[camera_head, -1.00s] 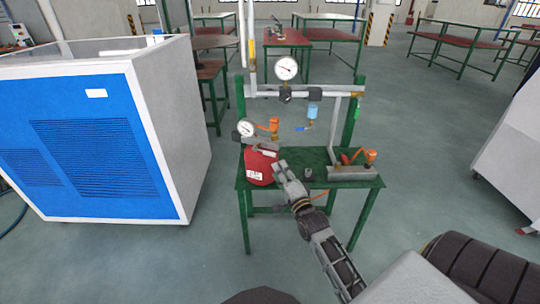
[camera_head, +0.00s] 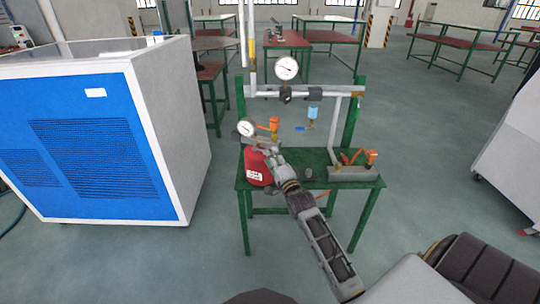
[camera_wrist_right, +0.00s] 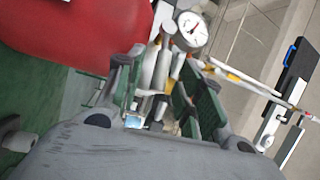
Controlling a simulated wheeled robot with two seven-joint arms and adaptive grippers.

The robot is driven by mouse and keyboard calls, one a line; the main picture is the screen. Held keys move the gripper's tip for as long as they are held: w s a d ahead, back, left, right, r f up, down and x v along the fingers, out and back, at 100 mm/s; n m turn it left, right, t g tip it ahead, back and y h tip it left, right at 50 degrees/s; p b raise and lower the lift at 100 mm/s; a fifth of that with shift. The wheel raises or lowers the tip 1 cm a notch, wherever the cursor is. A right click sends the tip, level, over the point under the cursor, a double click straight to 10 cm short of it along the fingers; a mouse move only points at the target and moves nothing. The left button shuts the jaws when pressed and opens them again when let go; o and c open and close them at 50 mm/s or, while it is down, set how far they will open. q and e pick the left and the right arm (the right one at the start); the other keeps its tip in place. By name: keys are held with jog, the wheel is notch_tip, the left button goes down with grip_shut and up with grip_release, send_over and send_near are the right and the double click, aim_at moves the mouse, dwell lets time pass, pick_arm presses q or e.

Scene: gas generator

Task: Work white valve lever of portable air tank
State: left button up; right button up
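The red portable air tank (camera_head: 257,170) stands on the left part of the green table; it fills the upper left of the right wrist view (camera_wrist_right: 75,30). My right gripper (camera_head: 268,153) is at the tank's upper right side and hides part of its top. In the right wrist view, the right gripper (camera_wrist_right: 160,92) has its two green-padded fingers apart. Whitish valve parts (camera_wrist_right: 160,68) show between and beyond the fingers. I cannot tell which part is the white lever, or whether a finger touches it. My left gripper is not in view.
The green table (camera_head: 322,186) carries a pipe frame with a large gauge (camera_head: 287,68), a small gauge (camera_head: 246,128) and orange-handled valves (camera_head: 371,156). The small gauge also shows past the fingers (camera_wrist_right: 192,30). A blue and white cabinet (camera_head: 110,130) stands left, with open floor between.

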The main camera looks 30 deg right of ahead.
jog(key=shift+x, duration=1.25)
grip_shut()
